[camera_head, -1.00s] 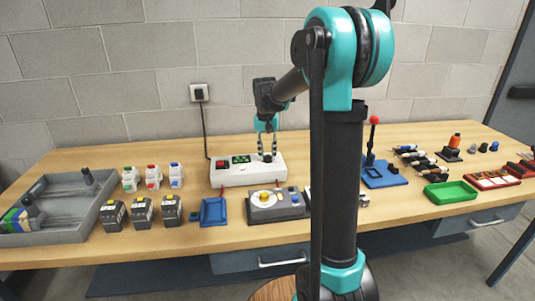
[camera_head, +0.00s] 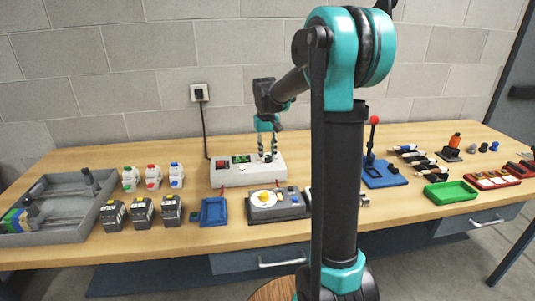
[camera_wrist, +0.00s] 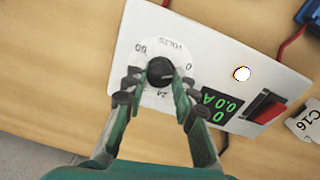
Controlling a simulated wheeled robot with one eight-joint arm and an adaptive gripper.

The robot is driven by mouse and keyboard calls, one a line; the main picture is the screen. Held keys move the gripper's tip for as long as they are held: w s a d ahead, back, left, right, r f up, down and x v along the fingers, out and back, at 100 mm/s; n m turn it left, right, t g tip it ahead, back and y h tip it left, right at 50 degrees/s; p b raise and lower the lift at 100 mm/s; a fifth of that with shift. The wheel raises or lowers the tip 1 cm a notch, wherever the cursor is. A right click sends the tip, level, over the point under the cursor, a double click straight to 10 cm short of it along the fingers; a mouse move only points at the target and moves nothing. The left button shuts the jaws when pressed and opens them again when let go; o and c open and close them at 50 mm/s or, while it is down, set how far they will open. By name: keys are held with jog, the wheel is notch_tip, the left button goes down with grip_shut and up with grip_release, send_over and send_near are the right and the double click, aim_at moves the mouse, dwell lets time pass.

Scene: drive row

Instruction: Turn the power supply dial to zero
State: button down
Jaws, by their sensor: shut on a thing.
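The power supply is a white box (camera_head: 230,175) on the bench near the wall; it also fills the middle of the wrist view (camera_wrist: 210,60). Its black dial (camera_wrist: 160,72) sits on a round white scale marked VOLTS, with a 0 on the right side. The dial's pale pointer line faces right, near the 0. The green display (camera_wrist: 219,106) shows 0 and 0.0A. My gripper (camera_wrist: 157,80) points down from above, its two fingers on opposite sides of the dial, shut on it. In the head view my gripper (camera_head: 267,152) partly hides the dial.
A red switch (camera_wrist: 265,107) is on the supply panel. A grey unit with a yellow knob (camera_head: 277,205) and a blue tray (camera_head: 214,211) stand in front.

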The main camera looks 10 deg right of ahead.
aim_at(266, 157)
jog(key=c, duration=1.2)
grip_release()
jog(key=shift+r, duration=0.1)
notch_tip(266, 157, up, 12)
jog(key=shift+a, duration=0.25)
jog(key=shift+s, duration=0.1)
